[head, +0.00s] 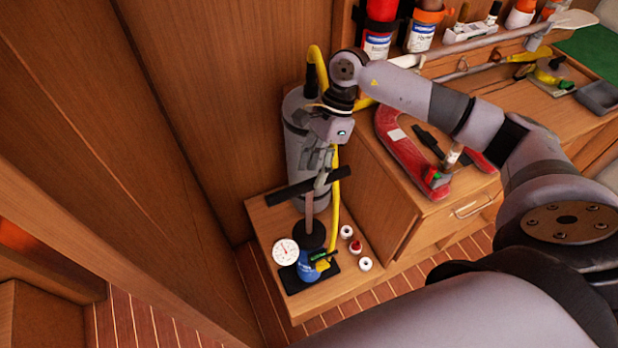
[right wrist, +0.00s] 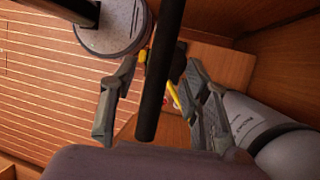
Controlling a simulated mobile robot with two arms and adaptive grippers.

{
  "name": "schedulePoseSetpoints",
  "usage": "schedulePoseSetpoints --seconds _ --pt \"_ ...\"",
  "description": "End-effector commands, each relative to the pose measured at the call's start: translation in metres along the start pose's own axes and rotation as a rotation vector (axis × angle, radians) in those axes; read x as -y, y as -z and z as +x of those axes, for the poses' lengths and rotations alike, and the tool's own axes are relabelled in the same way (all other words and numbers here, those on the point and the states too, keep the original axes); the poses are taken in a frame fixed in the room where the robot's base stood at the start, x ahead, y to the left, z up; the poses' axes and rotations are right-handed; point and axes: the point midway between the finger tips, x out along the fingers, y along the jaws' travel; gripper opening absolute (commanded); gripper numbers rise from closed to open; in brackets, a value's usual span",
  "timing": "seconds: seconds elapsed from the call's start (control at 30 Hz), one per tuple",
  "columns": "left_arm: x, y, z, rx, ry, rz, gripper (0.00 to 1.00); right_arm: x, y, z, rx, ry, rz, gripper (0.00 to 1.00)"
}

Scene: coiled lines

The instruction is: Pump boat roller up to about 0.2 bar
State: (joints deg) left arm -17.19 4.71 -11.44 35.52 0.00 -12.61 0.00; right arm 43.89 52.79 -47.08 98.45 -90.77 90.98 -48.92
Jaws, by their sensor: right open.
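The pump stands on a low wooden step, with a blue body (head: 308,266), a black base and a black T-handle (head: 308,186) raised on its shaft. A white dial gauge (head: 285,252) sits beside the body; its reading is too small to tell. The grey boat roller (head: 297,150) stands upright behind, partly hidden by my arm. A yellow hose (head: 334,205) runs beside the pump. My right gripper (head: 322,172) is open at the handle. In the right wrist view, the black handle bar (right wrist: 160,75) passes between the spread fingers; contact cannot be told. My left gripper is out of view.
Small white and red caps (head: 355,247) lie beside the pump on the step (head: 332,294). A wooden cabinet stands to the right, with a red U-shaped object (head: 400,140) on top. Wooden panelling closes off the left and back. Bottles stand on a shelf above.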

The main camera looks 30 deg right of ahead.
Motion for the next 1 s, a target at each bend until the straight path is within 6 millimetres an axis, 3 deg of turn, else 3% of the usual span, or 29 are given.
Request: schedulePoseSetpoints --seconds 0.3,0.67,1.0 --pt "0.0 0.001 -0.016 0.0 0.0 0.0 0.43 0.0 0.0 0.042 0.0 -0.001 0.001 0.43" --pt "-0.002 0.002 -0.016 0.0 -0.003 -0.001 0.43 0.0 0.0 0.048 0.0 0.0 0.001 0.43" --pt "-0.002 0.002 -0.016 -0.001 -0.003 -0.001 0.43 0.0 0.0 0.047 0.0 0.0 0.001 0.2"
